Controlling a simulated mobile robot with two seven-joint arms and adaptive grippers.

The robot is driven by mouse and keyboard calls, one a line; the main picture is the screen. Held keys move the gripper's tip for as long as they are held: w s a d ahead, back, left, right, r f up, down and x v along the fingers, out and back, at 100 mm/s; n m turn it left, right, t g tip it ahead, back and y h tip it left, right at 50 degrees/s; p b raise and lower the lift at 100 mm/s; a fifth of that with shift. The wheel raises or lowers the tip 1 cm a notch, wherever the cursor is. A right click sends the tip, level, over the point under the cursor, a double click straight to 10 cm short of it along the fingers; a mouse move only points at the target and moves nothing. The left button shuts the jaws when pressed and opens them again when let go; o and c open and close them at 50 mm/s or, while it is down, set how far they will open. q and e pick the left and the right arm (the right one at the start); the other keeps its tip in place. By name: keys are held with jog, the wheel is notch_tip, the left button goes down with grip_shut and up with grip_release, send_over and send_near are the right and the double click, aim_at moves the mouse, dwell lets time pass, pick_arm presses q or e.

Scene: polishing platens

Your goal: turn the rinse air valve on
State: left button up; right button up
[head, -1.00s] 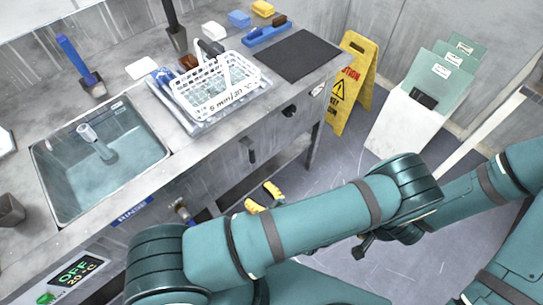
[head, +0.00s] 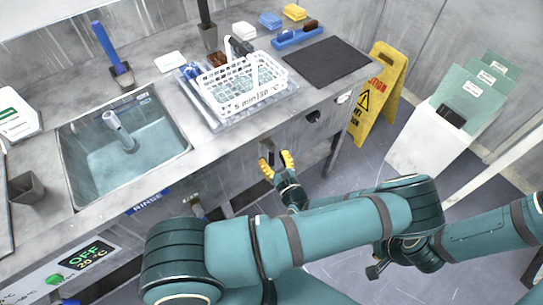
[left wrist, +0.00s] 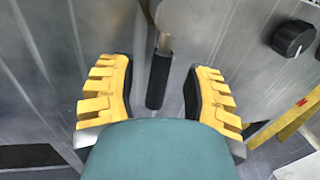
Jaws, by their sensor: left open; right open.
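A lever with a black sleeve (left wrist: 158,80) hangs down from the metal bench front in the left wrist view. I cannot read a label on it, so I cannot tell whether it is the rinse air valve. My left gripper (head: 277,163) is open, its yellow fingers at the lever. In the left wrist view, the fingers (left wrist: 162,98) stand on either side of the lever, with gaps showing. A metal valve fitting (head: 197,207) is partly hidden by my arm, near the blue RINSE label (head: 148,203). My right gripper (head: 378,268) looks small and dark, away from the bench.
A round black knob (left wrist: 293,38) is right of the lever. The sink (head: 125,150) and white basket (head: 242,85) are on the bench above. A yellow floor sign (head: 380,95) stands right of the bench. An OFF display (head: 85,257) is at lower left.

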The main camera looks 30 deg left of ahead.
pick_arm(q)
jog(key=shift+x, duration=0.8)
grip_shut()
